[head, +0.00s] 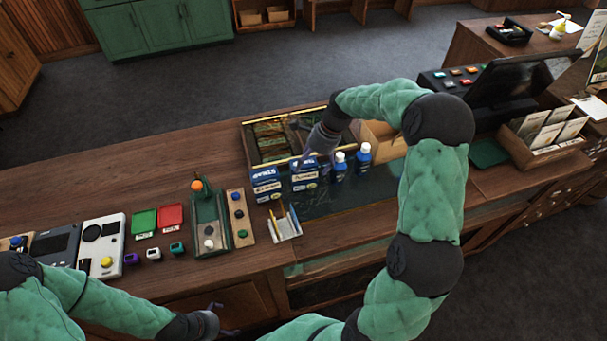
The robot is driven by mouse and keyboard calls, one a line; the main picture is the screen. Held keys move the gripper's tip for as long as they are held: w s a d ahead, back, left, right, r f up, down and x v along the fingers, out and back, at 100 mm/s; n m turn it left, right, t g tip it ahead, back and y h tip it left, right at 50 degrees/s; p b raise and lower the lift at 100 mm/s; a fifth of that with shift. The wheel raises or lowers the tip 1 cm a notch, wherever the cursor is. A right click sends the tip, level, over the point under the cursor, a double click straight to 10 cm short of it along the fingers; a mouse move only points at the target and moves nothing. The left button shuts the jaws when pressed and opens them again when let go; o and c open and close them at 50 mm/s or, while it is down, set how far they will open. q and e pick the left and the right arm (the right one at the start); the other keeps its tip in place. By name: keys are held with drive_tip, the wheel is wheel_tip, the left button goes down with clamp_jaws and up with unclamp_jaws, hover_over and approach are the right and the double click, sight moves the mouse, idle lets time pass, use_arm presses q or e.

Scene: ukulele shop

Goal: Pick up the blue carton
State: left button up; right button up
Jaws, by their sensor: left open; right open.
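Two blue cartons with white lettering stand side by side on the counter: a left one (266,186) and a right one (304,178). Both look upright. My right gripper (311,158) reaches down from the upper right, with its open fingers at the top of the right carton. I cannot tell whether they touch it, and part of the carton's top is hidden. My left gripper (226,322) is open and empty, low in front of the counter's front edge, away from the cartons.
Two blue bottles (363,156) stand just right of the cartons. A pencil holder (284,226) is in front, and a glass-topped display box (266,137) lies behind. A green tray (208,224) and small devices fill the left. A dark screen (508,78) stands at the right.

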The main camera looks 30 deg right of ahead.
sight(304, 170)
drive_tip(key=x, duration=0.4)
drive_tip(key=shift+w+f, duration=0.2)
drive_tip(key=c, duration=1.3)
drive_tip(key=shift+c, duration=0.2)
drive_tip(key=shift+r, duration=0.15)
